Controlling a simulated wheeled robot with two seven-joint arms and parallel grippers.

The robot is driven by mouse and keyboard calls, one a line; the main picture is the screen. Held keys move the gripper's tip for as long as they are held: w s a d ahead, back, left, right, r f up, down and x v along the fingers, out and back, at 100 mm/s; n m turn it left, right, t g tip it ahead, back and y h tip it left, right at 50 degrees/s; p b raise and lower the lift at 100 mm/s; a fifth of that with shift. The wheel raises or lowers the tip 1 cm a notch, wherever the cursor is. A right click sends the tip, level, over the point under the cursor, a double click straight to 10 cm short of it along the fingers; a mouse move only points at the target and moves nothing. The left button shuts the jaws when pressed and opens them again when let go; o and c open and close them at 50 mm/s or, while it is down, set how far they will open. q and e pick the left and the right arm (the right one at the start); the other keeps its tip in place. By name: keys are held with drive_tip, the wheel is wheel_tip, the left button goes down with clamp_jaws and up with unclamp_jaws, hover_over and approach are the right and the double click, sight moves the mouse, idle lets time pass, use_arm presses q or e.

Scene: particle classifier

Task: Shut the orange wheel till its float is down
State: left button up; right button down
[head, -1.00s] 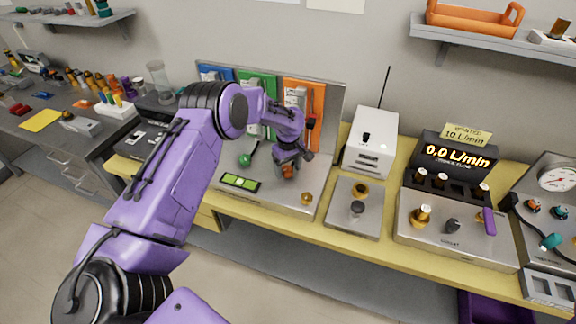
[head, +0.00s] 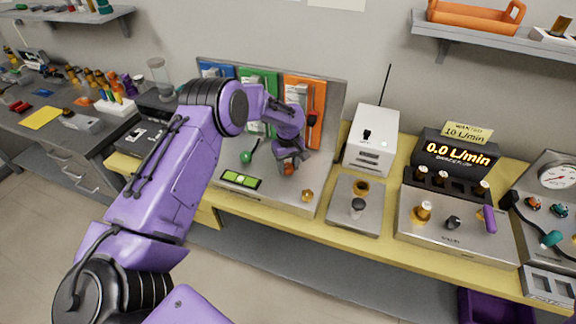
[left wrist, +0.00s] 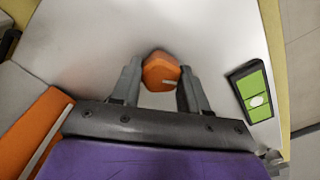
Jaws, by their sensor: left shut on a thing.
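The orange wheel (left wrist: 160,72) is a small knob on the grey metal plate, seen from above in the left wrist view. It also shows in the head view (head: 288,169), partly covered by my gripper. My left gripper (left wrist: 161,76) has one finger on each side of the wheel and is shut on it. It also shows in the head view (head: 290,160). The orange panel (head: 316,92) stands upright behind the wheel, with a pale gauge (head: 297,95) on it. The gauge is too small and partly hidden for me to tell its float's height. My right gripper is out of view.
A green lever (head: 247,156) stands left of my gripper. A green-faced level (head: 240,180) lies in front on the plate, and a brass knob (head: 307,196) sits to the right. A display (head: 455,155) reads 0.0 L/min. A white box (head: 371,140) stands right of the panel.

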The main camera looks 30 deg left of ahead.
use_arm(q)
drive_tip(key=m, duration=0.3)
drive_tip(key=shift+m+b, duration=0.3)
drive_tip(key=m, duration=0.4)
drive_tip(key=shift+m+b, duration=0.3)
drive_tip(key=shift+b, duration=0.05)
drive_tip(key=m+b, duration=0.1)
drive_tip(key=m, duration=1.1)
drive_tip(key=shift+m+b, duration=0.3)
drive_tip(key=shift+b, duration=0.1)
drive_tip(key=shift+m+b, duration=0.35)
drive_tip(key=shift+m, duration=2.15)
drive_tip(key=o, duration=1)
drive_tip(key=shift+o, duration=0.2)
